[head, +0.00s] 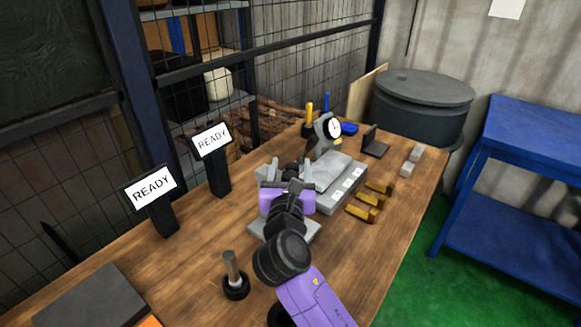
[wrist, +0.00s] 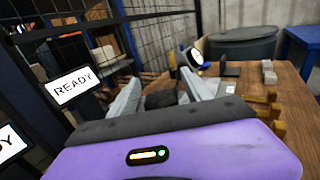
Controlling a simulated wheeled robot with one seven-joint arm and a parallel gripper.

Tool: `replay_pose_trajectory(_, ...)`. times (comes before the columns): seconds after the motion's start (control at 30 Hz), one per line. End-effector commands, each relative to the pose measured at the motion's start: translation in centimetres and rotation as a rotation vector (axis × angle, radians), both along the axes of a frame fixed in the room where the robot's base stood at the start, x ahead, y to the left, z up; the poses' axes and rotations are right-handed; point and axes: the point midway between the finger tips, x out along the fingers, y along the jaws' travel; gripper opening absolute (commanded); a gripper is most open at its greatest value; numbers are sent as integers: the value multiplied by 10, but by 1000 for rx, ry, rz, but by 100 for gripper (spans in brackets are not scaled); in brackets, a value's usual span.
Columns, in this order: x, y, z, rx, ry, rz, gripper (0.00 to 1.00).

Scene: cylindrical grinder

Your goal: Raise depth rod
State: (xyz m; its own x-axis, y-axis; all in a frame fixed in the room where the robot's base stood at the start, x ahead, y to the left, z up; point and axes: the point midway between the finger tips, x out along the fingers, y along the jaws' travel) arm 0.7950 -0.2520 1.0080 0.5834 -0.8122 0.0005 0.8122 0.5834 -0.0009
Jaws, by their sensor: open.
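I cannot tell for sure which part is the depth rod. A grey metal rod (head: 231,265) stands upright in a round black base (head: 236,288) at the front of the bench, apart from my gripper. My gripper (head: 290,170) is over the near end of the grey machine (head: 337,172), with its fingers apart. In the wrist view, my gripper (wrist: 163,90) shows its two grey fingers spread, with a dark block (wrist: 165,99) beyond or between them. I cannot tell whether they touch it. My wrist hides part of the machine. A dial gauge (head: 333,128) stands behind it.
Two signs reading READY (head: 151,187) (head: 211,139) stand at the left. Several brass pieces (head: 369,200) lie right of the machine, with grey blocks (head: 412,160) farther off. A dark plate (head: 92,298) lies front left. The right front of the wooden bench (head: 395,240) is clear.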

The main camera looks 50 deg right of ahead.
Motion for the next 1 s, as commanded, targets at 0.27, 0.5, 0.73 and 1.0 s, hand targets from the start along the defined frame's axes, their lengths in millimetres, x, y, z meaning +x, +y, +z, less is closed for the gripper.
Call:
replay_pose_trajectory(0.27,1,-1,0,1,0,0,56)
replay_pose_trajectory(0.5,1,-1,0,1,0,1,8)
replay_pose_trajectory(0.73,1,-1,0,1,0,1,0)
replay_pose_trajectory(1.0,1,-1,0,1,0,1,0)
